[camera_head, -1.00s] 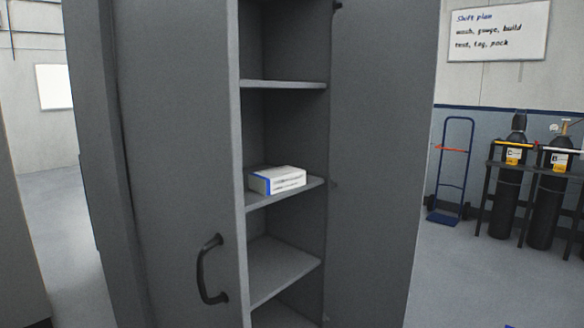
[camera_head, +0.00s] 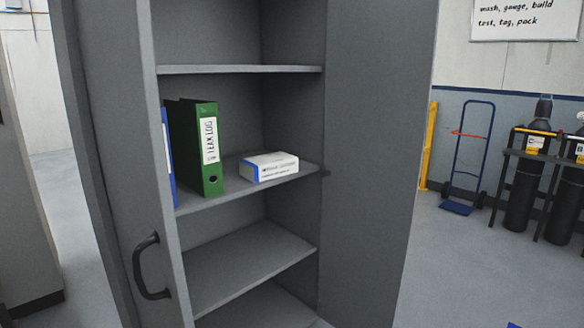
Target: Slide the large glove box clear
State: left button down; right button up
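A white box with a blue end (camera_head: 270,168), which looks like a glove box, lies flat on the middle shelf (camera_head: 240,188) of a grey cabinet. Its label is too small to read. A green binder marked "LEAK LOG" (camera_head: 209,150) stands upright to its left, with a small gap between them. A blue binder edge (camera_head: 168,160) shows farther left, partly hidden by the left door. Neither of my grippers is in view.
The cabinet's left door (camera_head: 110,130) with a black handle (camera_head: 147,266) and right door (camera_head: 375,150) stand open. The lower shelf (camera_head: 250,262) is bare. A blue hand truck (camera_head: 466,150) and dark gas cylinders (camera_head: 522,185) stand at right. Floor between is clear.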

aim_at(270, 166)
jog(key=i+l, duration=0.1)
jog(key=l, duration=0.35)
jog(key=i+l+u, duration=0.1)
jog(key=l, duration=0.35)
jog(key=i+l, duration=0.2)
jog(key=l, duration=0.15)
jog(key=i+l+u, duration=0.1)
jog(key=i+l, duration=0.3)
jog(key=l, duration=0.25)
jog(key=i+l+u, duration=0.1)
jog(key=l, duration=0.25)
jog(key=i+l, duration=0.25)
jog(key=l+u, duration=0.05)
jog(key=l, duration=0.05)
